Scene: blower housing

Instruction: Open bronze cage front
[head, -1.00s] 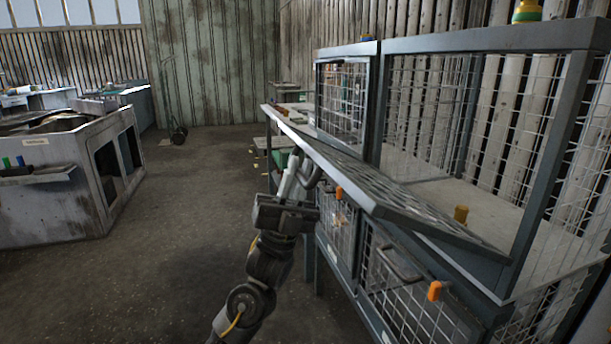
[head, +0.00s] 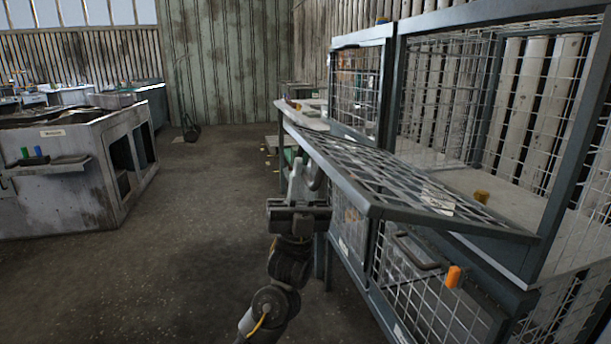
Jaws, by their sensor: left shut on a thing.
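The cage front (head: 385,180) is a grey-framed wire mesh panel on the upper cage. It is swung down and out from the cage opening, lying near level, and its mesh face shows from above. A small bronze-coloured piece (head: 481,197) sits on the floor of the open cage (head: 575,120). My left gripper (head: 305,178) is at the panel's outer edge, shut on its handle, which is partly hidden by the fingers. My right gripper is not in view.
Below is a closed lower cage with a dark handle (head: 415,252) and an orange latch piece (head: 454,277). A closed mesh cage (head: 355,90) stands behind. A worn grey bench unit (head: 60,190) is at left; the floor (head: 200,270) between is clear.

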